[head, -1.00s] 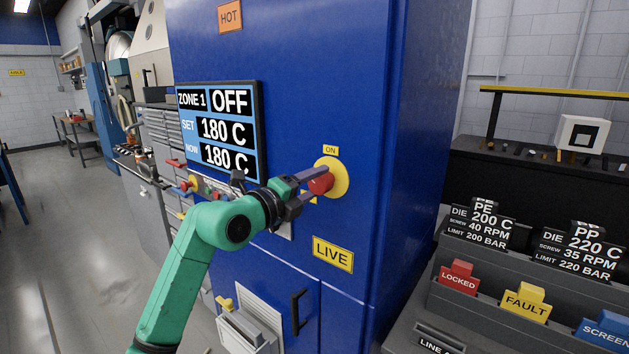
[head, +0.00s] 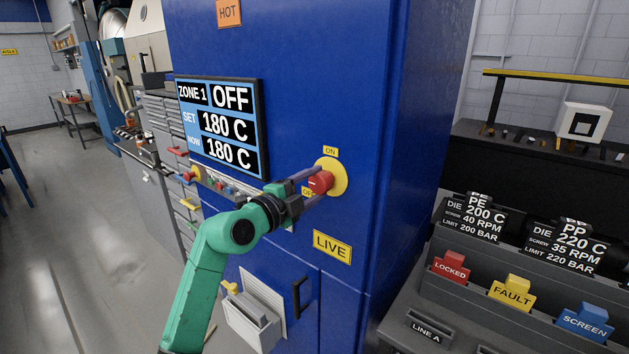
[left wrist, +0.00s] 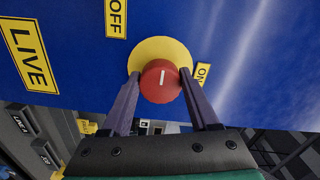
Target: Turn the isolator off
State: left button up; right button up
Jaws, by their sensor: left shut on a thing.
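The isolator is a round red knob (head: 320,183) on a yellow disc (head: 338,176), set on the front of the blue cabinet. An ON label (head: 330,151) sits above it and an OFF label (head: 307,192) to its lower left, partly hidden by a finger. My left gripper (head: 311,186) is shut on the knob, one finger on each side. In the left wrist view the knob (left wrist: 161,86) shows between the fingers. Its white mark points up there, between the OFF label (left wrist: 116,17) and the ON label (left wrist: 202,75). My right gripper is not in view.
A yellow LIVE label (head: 332,247) is below the isolator. A display (head: 220,125) reading ZONE 1 OFF, 180 C is to the left. A black door handle (head: 298,297) sticks out below. A rack (head: 455,285) of coloured tags stands at the right.

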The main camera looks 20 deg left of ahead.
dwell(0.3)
pick_arm(q)
jog(key=o, duration=1.4)
jog(key=b+v, duration=0.5)
jog(key=v, duration=0.9)
jog(key=shift+s+f, duration=0.1)
jog(key=shift+s, duration=0.15)
